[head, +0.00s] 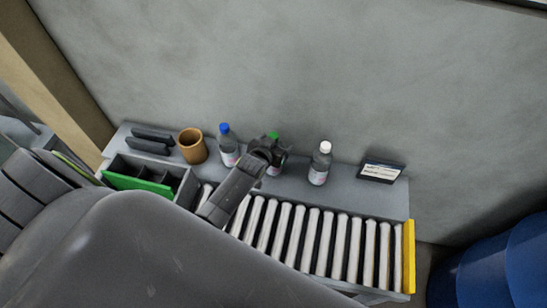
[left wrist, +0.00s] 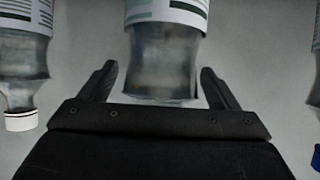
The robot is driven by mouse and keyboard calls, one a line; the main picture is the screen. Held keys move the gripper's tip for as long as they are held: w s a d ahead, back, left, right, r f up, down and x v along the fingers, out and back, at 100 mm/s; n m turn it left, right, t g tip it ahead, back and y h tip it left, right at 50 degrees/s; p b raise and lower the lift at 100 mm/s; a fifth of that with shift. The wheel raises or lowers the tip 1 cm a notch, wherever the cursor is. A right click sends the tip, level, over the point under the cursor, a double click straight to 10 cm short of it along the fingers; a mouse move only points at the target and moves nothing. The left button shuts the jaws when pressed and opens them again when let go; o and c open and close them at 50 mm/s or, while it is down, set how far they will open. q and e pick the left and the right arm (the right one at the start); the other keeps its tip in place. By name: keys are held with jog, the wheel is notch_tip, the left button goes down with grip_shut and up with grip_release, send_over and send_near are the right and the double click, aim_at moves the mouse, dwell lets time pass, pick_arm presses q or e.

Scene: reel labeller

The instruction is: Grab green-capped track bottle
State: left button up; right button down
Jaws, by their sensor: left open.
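The green-capped bottle (head: 274,136) stands on the grey shelf behind the rollers, partly hidden by my left gripper. My left gripper (head: 263,150) is open at this bottle in the head view. In the left wrist view, the clear, labelled bottle (left wrist: 165,60) is between the two open fingers (left wrist: 159,75), with gaps on both sides. Its cap does not show there. A blue-capped bottle (head: 227,148) stands to the left and a white-capped bottle (head: 319,165) to the right in the head view. My right gripper is not in view.
A brown cup (head: 192,146) and a dark rack (head: 152,139) stand left on the shelf. A dark bin with a green front (head: 138,183) is nearer. White rollers (head: 328,240) end at a yellow plate (head: 408,257). A small sign (head: 381,170) stands right. The wall is close behind.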

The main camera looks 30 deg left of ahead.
pick_arm(q)
jog(key=shift+c, duration=0.3)
jog(key=c, duration=1.7)
jog(key=shift+r, duration=0.1)
grip_shut()
